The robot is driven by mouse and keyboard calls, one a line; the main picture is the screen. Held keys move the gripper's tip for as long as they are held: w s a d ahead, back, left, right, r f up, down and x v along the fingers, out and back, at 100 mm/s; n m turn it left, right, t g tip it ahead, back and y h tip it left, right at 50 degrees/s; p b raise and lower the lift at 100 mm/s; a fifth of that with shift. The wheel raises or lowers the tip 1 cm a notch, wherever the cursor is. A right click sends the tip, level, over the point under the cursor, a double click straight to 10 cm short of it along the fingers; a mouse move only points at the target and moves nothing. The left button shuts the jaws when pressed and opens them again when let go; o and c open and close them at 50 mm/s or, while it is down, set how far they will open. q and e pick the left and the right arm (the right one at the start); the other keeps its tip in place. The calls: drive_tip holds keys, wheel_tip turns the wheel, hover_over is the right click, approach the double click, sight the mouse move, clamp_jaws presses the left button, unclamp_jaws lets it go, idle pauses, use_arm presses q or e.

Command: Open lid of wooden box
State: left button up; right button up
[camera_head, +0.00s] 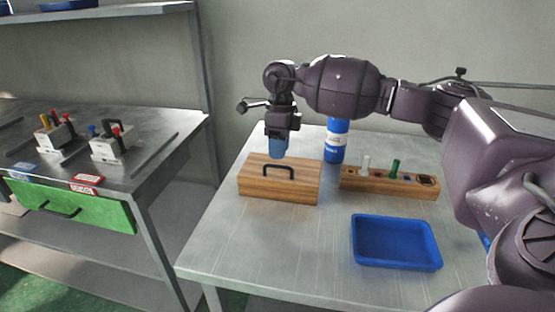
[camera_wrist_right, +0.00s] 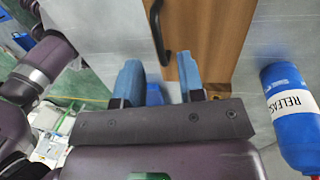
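The wooden box (camera_head: 255,187) stands shut at the back left of the metal table, with a black bar handle (camera_head: 278,168) on its lid. My right gripper (camera_head: 278,150) points down over the box, just behind the handle in the head view. In the right wrist view its two blue fingers (camera_wrist_right: 162,68) are apart with nothing between them. The handle (camera_wrist_right: 158,30) and wooden lid (camera_wrist_right: 205,30) show just beyond the fingertips. I cannot tell the exact height above the lid. My left gripper is not in view.
A blue "RELEASE" bottle (camera_wrist_right: 292,125) stands beside the box, also in the head view (camera_head: 336,142). A wooden holder (camera_head: 385,185) with small bottles sits to the right. A blue tray (camera_head: 396,242) lies in front. The table's front left is clear.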

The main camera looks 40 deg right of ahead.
drive_tip(key=shift+s+a+f, duration=0.1)
drive_tip(key=shift+a+f, duration=0.05)
drive_tip(key=shift+f, duration=0.65)
drive_tip(key=shift+s+a+f, duration=0.1)
drive_tip(key=shift+f, duration=0.7)
drive_tip(key=shift+c, duration=0.5)
clamp_jaws()
